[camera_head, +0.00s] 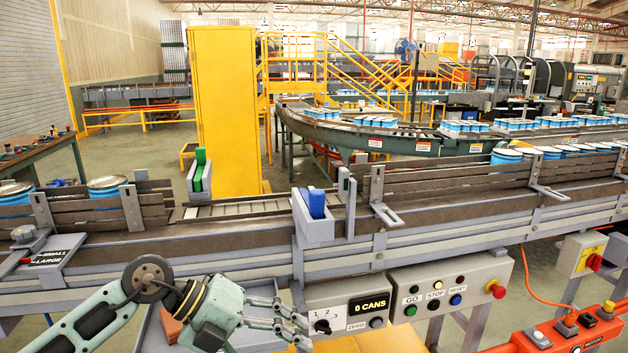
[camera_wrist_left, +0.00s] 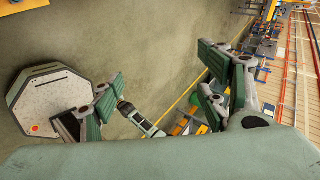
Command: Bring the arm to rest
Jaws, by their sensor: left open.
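My left arm comes in from the lower left in the head view, in front of the conveyor. Its gripper (camera_head: 278,322) is in front of the lower conveyor frame, just left of the counter box reading "0 CANS" (camera_head: 347,308). In the left wrist view the gripper (camera_wrist_left: 163,78) has its fingers spread wide apart with nothing between them. Bare floor shows past the fingers there. I cannot tell from the head view whether the fingers touch the frame or the box. My right gripper is in neither view.
The conveyor (camera_head: 90,254) crosses the view, with blue cans (camera_head: 107,188) at its left end and several at right. A box with GO, STOP and RESET buttons (camera_head: 450,290) hangs on its front. A red-orange control box (camera_head: 575,332) stands at lower right.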

